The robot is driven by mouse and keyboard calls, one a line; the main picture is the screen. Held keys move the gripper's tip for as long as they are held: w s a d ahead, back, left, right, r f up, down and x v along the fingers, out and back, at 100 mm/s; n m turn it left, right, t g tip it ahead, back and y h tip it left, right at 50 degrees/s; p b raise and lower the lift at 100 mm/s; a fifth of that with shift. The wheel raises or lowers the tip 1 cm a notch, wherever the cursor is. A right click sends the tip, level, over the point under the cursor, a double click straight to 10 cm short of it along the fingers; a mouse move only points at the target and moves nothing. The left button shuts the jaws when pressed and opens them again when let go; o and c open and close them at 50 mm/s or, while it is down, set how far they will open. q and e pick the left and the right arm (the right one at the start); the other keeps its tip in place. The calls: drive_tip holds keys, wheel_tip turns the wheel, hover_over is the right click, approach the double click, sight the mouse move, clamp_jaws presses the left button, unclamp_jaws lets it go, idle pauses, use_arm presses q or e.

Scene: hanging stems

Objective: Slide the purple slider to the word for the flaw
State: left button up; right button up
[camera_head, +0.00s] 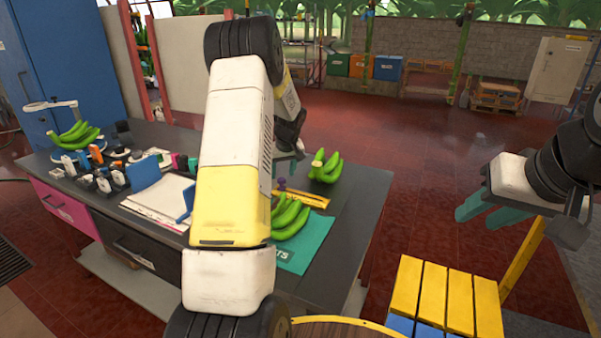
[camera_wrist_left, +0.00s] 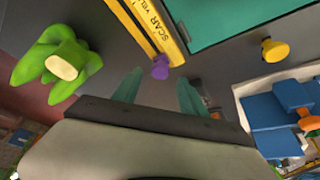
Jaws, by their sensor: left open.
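The purple slider (camera_head: 281,184) stands at the left end of the yellow word strip (camera_head: 308,199) on the dark table. In the left wrist view the slider (camera_wrist_left: 160,67) is at the strip's near end, by the word SCAR on the strip (camera_wrist_left: 152,28); part of another word, "YEL", also shows there. My left gripper (camera_head: 288,157) is above the table, largely hidden behind its own arm. Its open teal fingers (camera_wrist_left: 160,92) point toward the slider, which appears between and just beyond the tips, not gripped. My right gripper (camera_head: 492,208) is open and empty, away to the right.
A green banana bunch (camera_head: 326,168) lies behind the strip, close to my left gripper. Another bunch (camera_head: 291,219) lies on the green mat (camera_head: 296,258). A blue holder (camera_head: 143,172) and small tools crowd the table's left. A yellow slatted stand (camera_head: 447,296) is at front right.

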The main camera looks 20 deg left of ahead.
sight(281, 179)
use_arm(q)
drive_tip(key=shift+x, duration=1.65)
drive_tip(key=shift+c, duration=0.4)
clamp_jaws()
